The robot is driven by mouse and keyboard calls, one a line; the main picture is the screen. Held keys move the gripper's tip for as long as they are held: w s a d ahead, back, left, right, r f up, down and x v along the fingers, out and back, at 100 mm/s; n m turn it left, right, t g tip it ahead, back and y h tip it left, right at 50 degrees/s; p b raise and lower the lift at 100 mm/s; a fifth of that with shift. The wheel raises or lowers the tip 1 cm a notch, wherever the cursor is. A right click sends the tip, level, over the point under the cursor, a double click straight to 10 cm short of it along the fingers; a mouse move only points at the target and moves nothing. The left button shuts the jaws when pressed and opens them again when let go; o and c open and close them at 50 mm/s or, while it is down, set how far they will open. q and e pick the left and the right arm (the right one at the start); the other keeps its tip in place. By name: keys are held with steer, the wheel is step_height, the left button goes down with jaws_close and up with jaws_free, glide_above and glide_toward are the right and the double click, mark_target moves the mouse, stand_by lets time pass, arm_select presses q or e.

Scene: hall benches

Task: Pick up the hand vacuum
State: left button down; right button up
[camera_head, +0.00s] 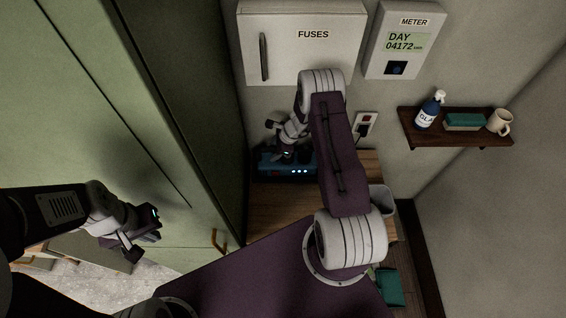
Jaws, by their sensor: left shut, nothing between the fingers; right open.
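I cannot make out a hand vacuum for certain in the head view. My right arm crosses the middle and hides part of the wooden bench (276,213). My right gripper (279,147) is open above the left part of a dark blue box with small lights (301,169), at the back of the bench. Whether it touches the box I cannot tell. My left gripper (132,253) is shut and empty, at the lower left in front of the green cabinet (110,120).
A fuse box (345,55) and a meter (387,68) hang on the wall above. A shelf (455,140) at the right holds a bottle (427,113), a green-topped block (464,122) and a mug (499,122). A grey bin (381,201) and a teal item (390,287) are lower right.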

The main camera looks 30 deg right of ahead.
steer(key=p+x, duration=0.1)
steer(key=x, duration=0.2)
steer(key=shift+w, duration=0.1)
steer(key=shift+w+f, duration=0.1)
steer(key=shift+f, duration=0.15)
steer(key=shift+r, duration=0.1)
jaws_close()
arm_select(q)
steer(key=shift+r, duration=0.9)
